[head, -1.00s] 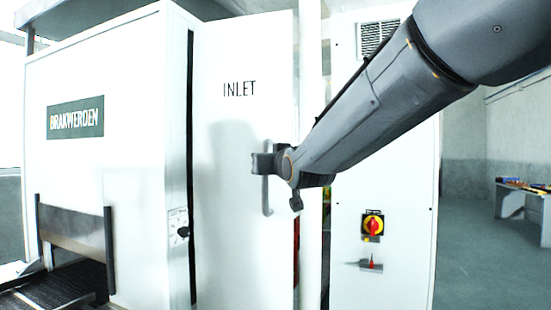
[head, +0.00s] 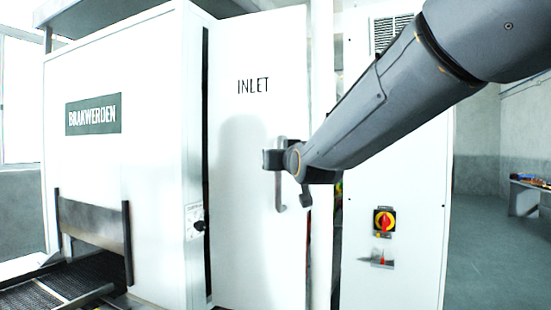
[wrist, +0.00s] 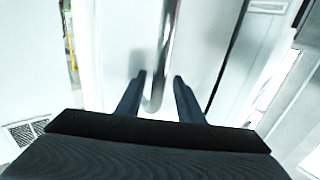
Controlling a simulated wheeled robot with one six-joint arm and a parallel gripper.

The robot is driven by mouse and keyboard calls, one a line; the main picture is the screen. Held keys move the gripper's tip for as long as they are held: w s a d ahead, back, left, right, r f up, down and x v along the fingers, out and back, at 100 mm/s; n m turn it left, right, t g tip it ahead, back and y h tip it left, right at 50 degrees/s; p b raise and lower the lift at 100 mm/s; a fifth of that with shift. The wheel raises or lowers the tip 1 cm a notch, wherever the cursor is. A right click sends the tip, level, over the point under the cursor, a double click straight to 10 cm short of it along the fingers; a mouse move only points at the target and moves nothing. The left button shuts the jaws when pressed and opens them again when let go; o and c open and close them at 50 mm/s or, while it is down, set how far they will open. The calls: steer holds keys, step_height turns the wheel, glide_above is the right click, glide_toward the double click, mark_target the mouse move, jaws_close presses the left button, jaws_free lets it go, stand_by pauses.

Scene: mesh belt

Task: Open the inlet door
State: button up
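The inlet door (head: 250,235) is a tall white panel marked INLET, in the middle of the head view. A vertical metal bar handle (head: 280,195) is fixed near its right edge. My gripper (head: 270,160) is at the upper part of the handle in the head view. In the wrist view, my gripper (wrist: 160,75) has its two dark fingers apart, one on each side of the handle (wrist: 160,60). Space shows between the bar and the fingers, so it looks open around the bar. Whether the door is fully shut or slightly ajar I cannot tell.
A white BRAKWERDEN housing (head: 150,200) with a mesh belt (head: 60,285) stands left, past a dark vertical gap. Right of the door is a white cabinet (head: 405,210) with a red and yellow switch (head: 384,221).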

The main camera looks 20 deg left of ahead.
steer(key=b+v, duration=0.3)
steer(key=v, duration=0.4)
steer(key=shift+s+d, duration=0.25)
steer(key=shift+s, duration=0.1)
